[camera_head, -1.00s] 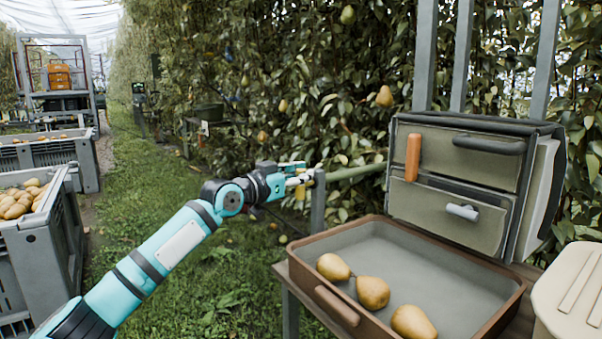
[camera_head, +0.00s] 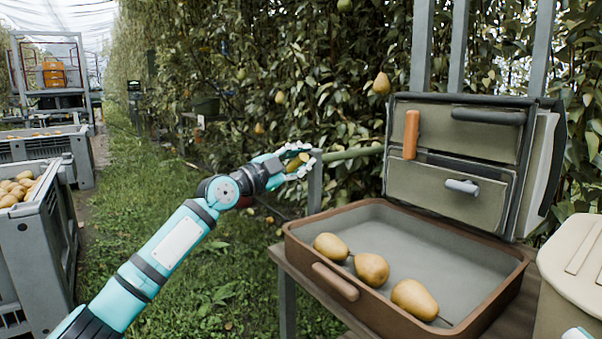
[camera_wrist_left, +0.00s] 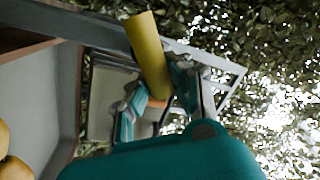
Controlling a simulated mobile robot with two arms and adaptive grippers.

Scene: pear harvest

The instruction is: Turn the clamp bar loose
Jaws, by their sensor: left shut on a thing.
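My left gripper (camera_head: 297,162) is at the grey post left of the open case, its fingers closed around a short yellow bar, which I take to be the clamp bar (camera_head: 296,161). In the left wrist view the yellow bar (camera_wrist_left: 148,48) stands slightly tilted between the two fingers (camera_wrist_left: 160,95), and its lower end is hidden by them. An olive-green rod (camera_head: 352,153) runs from the post (camera_head: 315,185) to the case. The clamp's other parts are too small to tell. My right gripper is out of view; only a small light piece shows at the bottom right edge.
The open brown case (camera_head: 440,262) holds three pears on a table beside the post. Its lid (camera_head: 445,187) stands upright behind. A beige box (camera_head: 580,265) is at the right. Grey crates (camera_head: 45,235) with pears stand left, with a clear grass strip between.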

